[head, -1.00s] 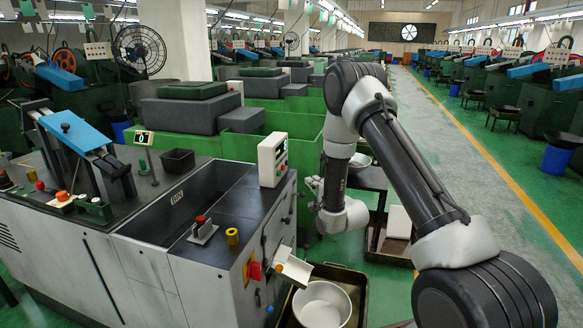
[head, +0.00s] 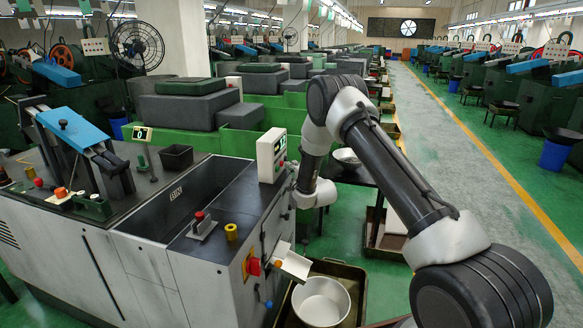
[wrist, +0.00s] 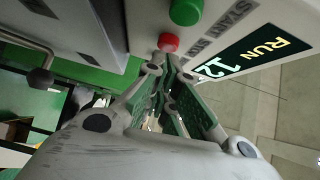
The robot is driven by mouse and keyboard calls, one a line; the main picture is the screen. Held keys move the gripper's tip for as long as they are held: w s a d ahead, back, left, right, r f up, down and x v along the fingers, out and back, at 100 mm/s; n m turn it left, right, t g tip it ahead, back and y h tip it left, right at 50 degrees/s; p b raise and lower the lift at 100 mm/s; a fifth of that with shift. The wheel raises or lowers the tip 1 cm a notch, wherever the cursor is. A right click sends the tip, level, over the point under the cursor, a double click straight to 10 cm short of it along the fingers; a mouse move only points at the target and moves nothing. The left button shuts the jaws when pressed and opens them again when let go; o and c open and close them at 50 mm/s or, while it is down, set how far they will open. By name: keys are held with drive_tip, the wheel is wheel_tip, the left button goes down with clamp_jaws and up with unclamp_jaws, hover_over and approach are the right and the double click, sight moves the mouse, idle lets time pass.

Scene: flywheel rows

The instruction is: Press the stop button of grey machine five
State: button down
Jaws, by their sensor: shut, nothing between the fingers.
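In the wrist view a red button (wrist: 168,42) sits on a light control box (wrist: 225,30), below a green button (wrist: 186,12) marked START. The box's lit display (wrist: 250,50) reads RUN and 12. My gripper (wrist: 169,62) is shut and empty, its fingertips right at the red button; I cannot tell if they touch it. In the head view the white control box (head: 267,157) stands on the right end of the grey machine (head: 205,285). My gripper is mostly hidden behind the box there. I see no machine number five.
A red knob (head: 199,217) and a yellow cap (head: 231,231) stand on the machine top. A white chute (head: 293,262) juts out over a white bowl (head: 321,300) in a dark tray.

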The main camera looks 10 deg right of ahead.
drive_tip(key=shift+w+a, duration=0.15)
drive_tip(key=shift+a, duration=0.1)
